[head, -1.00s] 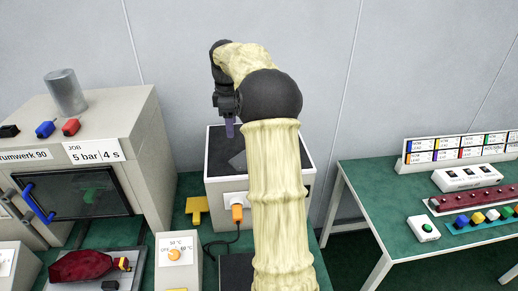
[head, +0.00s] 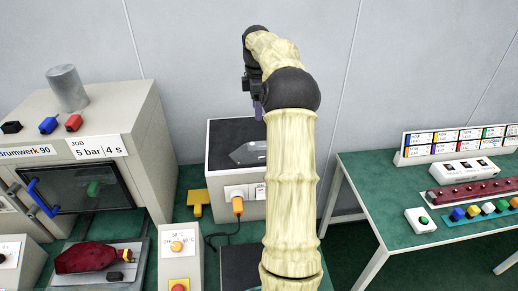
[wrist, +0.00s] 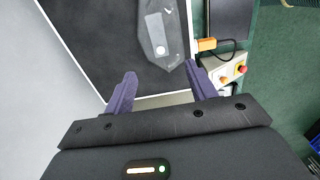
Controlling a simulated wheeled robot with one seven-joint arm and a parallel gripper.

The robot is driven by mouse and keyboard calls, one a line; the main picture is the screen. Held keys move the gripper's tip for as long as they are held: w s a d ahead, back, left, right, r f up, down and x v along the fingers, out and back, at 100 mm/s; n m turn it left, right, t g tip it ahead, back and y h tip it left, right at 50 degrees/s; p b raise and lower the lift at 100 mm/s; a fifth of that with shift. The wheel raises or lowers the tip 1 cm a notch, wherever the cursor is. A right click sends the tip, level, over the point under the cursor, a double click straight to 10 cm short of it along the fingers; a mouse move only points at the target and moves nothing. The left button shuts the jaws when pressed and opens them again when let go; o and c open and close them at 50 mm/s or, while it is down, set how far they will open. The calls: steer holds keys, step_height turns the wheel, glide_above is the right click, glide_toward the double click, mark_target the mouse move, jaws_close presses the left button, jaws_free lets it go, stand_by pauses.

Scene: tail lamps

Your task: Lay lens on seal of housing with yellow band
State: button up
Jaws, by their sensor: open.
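A grey, pointed flat piece (head: 250,152), which looks like the lens, lies on the dark top of a white box (head: 224,186). It also shows in the wrist view (wrist: 162,42), with a pale strip and a round spot on it. A dark red lamp part with a yellow band at its right end (head: 86,258), apparently the housing, lies on a grey fixture at lower left. Its seal cannot be made out. My gripper (wrist: 160,70) is open and empty above the dark top, near the grey piece. My arm hides part of the box in the head view.
A press (head: 120,105) with a dark window stands at left, behind the red part. A control box with an orange knob (head: 177,247) stands between the fixture and the white box. An orange plug (head: 237,205) sticks out of the box front. A green table (head: 375,205) is at right.

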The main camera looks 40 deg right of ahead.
steer(key=p, duration=0.2)
glide_above(259, 143)
steer(key=f, duration=0.8)
steer(key=shift+s+a+f, duration=0.1)
steer(key=shift+a+f, duration=0.3)
steer(key=f, duration=0.1)
steer(key=f+p, duration=0.2)
steer(key=f, duration=0.1)
steer(key=shift+d+f, duration=0.1)
steer(key=shift+d, duration=0.2)
steer(key=shift+f, duration=0.5)
steer(key=shift+f, duration=0.15)
steer(key=c, duration=1.2)
